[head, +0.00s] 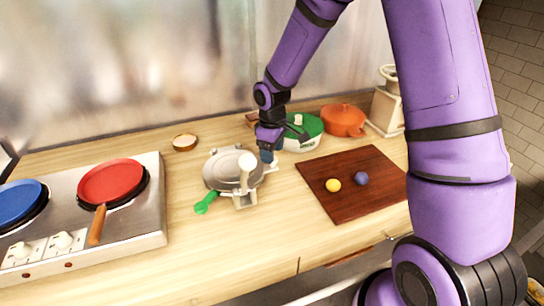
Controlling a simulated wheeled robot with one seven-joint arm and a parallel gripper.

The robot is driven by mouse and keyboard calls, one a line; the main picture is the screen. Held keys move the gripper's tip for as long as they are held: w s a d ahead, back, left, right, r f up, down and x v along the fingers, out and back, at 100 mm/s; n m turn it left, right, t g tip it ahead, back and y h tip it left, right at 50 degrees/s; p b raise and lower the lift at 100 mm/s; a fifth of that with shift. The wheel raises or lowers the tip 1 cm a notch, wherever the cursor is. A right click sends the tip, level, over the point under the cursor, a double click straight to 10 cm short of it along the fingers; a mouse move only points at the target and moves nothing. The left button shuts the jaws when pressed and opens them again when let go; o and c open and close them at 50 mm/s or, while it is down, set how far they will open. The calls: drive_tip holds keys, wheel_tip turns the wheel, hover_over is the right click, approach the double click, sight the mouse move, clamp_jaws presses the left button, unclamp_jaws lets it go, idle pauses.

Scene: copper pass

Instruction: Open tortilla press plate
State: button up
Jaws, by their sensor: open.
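The tortilla press (226,172) stands on the wooden counter, left of the cutting board. Its round grey upper plate appears to lie flat over the base. My fingertips are small and partly hidden in this view.
A dark cutting board (346,205) holds a yellow ball (333,185) and a purple one (361,178). A green-lidded pot (305,128) and orange pot (343,120) stand behind. A stove with a red pan (110,180) and blue pan (18,203) is left. A small bowl (184,142) sits behind.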

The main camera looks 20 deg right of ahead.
drive_tip(key=shift+f, duration=1.25)
drive_tip(key=shift+c, duration=0.4)
clamp_jaws()
drive_tip(key=shift+w+r, duration=0.1)
drive_tip(key=shift+r, duration=0.05)
